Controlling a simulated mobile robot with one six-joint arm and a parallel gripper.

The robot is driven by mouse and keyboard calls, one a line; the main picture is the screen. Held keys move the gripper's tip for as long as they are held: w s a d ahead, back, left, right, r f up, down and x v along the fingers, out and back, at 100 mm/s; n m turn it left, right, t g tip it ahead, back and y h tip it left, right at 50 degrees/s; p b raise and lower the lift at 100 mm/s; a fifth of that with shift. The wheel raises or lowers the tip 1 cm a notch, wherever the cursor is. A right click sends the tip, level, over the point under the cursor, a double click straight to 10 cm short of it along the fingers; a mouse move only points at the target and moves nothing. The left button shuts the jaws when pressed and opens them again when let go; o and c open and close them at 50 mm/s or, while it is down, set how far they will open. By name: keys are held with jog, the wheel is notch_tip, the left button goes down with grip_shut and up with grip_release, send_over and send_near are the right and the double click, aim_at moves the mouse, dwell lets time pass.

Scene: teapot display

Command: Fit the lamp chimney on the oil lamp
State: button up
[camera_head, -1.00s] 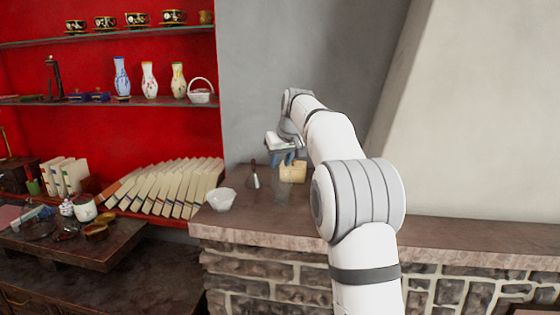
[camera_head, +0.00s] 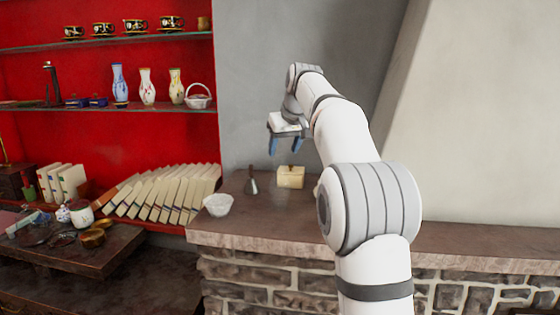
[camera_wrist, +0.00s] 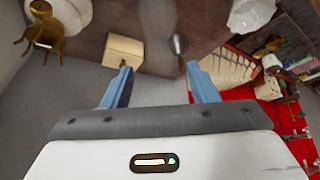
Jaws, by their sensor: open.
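My gripper (camera_head: 285,147) is open, with nothing between its blue fingers, above the stone ledge; it also shows in the wrist view (camera_wrist: 159,70). A brass-brown object with curved parts (camera_wrist: 42,32), perhaps the oil lamp, stands at the upper left of the wrist view. In the head view my arm appears to hide most of it. A faint, see-through shape (camera_wrist: 157,18), perhaps the glass chimney, is at the top of the wrist view, between box and bowl. I cannot tell its outline clearly. It is apart from the brown object and from my fingers.
A cream box (camera_head: 291,177), a dark-handled metal bell-like object (camera_head: 251,185) and a white bowl (camera_head: 217,205) stand on the stone ledge (camera_head: 270,225). Red shelves with books (camera_head: 165,195) and vases are left. A grey wall is behind. The ledge's front is clear.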

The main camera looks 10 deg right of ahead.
jog(key=shift+v, duration=2)
jog(key=shift+s+a, duration=0.1)
